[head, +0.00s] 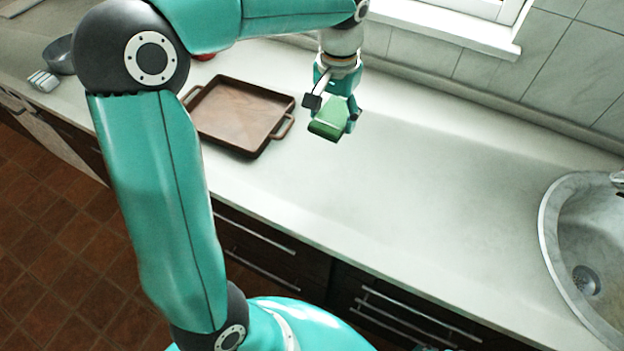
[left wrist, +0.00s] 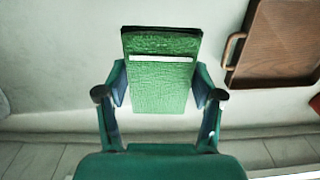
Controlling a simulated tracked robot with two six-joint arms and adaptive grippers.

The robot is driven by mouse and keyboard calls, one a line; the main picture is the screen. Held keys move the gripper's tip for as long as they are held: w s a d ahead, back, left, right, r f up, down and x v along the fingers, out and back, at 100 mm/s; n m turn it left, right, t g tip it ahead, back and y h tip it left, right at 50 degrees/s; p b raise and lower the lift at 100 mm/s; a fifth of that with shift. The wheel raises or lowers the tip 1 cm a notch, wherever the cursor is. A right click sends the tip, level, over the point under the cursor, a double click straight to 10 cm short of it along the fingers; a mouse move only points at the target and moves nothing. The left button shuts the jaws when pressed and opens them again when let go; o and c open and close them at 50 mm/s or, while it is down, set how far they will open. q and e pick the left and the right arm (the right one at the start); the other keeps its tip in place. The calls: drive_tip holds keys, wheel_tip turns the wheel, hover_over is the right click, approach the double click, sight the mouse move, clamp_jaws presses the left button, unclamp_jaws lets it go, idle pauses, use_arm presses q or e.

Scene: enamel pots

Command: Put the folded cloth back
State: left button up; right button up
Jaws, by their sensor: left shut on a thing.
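The folded cloth (head: 327,130) is green, and in the left wrist view (left wrist: 160,95) it shows a textured face with a white stripe across it. My left gripper (head: 335,108) is shut on the cloth, with a finger at each side of it; the fingers also show in the left wrist view (left wrist: 160,92). The cloth is over the pale counter, to the right of the brown tray. I cannot tell for sure whether it touches the counter. My right gripper is not in view.
The brown tray (head: 196,126) with side handles lies on the counter (head: 400,180) left of the cloth; it looks empty. A round sink (head: 552,222) is at the far right. A dark pan (head: 60,55) stands at the far left. The counter between cloth and sink is clear.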

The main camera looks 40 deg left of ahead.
sight(311, 176)
use_arm(q)
drive_tip(key=shift+n, duration=0.3)
drive_tip(key=s+a+r, duration=0.2)
drive_tip(key=s, duration=0.1)
drive_tip(key=shift+r+b, duration=0.35)
drive_tip(key=shift+r, duration=0.05)
drive_tip(key=shift+s+a+f, duration=0.1)
drive_tip(key=shift+s+a, duration=0.05)
drive_tip(key=shift+s, duration=0.2)
wheel_tip(311, 176, down, 19)
drive_tip(key=shift+f, duration=0.1)
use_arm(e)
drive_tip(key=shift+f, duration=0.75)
use_arm(q)
drive_tip(key=shift+f, duration=0.1)
drive_tip(key=o, duration=1.1)
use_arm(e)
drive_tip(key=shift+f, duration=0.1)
